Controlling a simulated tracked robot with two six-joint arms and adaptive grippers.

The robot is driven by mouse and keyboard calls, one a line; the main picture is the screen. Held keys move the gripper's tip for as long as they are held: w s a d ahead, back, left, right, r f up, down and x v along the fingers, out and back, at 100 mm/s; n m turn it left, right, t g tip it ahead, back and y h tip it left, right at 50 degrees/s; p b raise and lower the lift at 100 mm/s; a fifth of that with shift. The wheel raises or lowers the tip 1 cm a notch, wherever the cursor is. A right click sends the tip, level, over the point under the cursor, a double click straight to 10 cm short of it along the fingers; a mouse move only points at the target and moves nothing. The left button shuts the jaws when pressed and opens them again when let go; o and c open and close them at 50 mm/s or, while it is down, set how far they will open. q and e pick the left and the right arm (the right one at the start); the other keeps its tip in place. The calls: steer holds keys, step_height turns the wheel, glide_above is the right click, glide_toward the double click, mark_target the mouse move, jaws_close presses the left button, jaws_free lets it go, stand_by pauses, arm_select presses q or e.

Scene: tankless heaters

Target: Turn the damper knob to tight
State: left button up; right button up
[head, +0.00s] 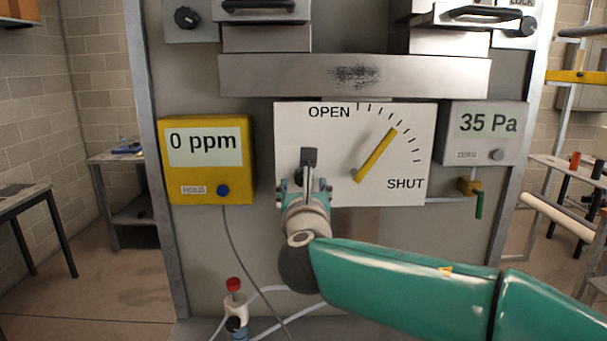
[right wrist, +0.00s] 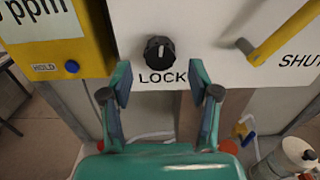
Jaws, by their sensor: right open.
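A white damper panel (head: 405,150) has OPEN and SHUT marks and a yellow pointer (head: 377,155) lying between them, tilted up to the right. In the right wrist view, a black knob (right wrist: 160,50) sits on this panel above the word LOCK, its white mark pointing about straight up. My right gripper (right wrist: 161,80) is open and empty, its fingers apart just below and either side of the knob, not closed on it. In the head view, my right gripper (head: 307,190) is at the panel's lower left and mostly hides the knob. My left gripper is not in view.
A yellow meter (head: 207,185) reading 0 ppm hangs left of the panel. A grey gauge (head: 487,135) reading 35 Pa hangs right, above a green-handled valve (head: 479,204). A red-capped fitting (head: 234,287) and hoses are below. A metal duct (head: 354,77) runs above.

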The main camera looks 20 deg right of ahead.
mark_target(303, 177)
steer(key=x, duration=0.3)
steer(key=shift+w+d+p, duration=0.1)
steer(key=shift+w+p, duration=0.2)
steer(key=shift+p, duration=0.1)
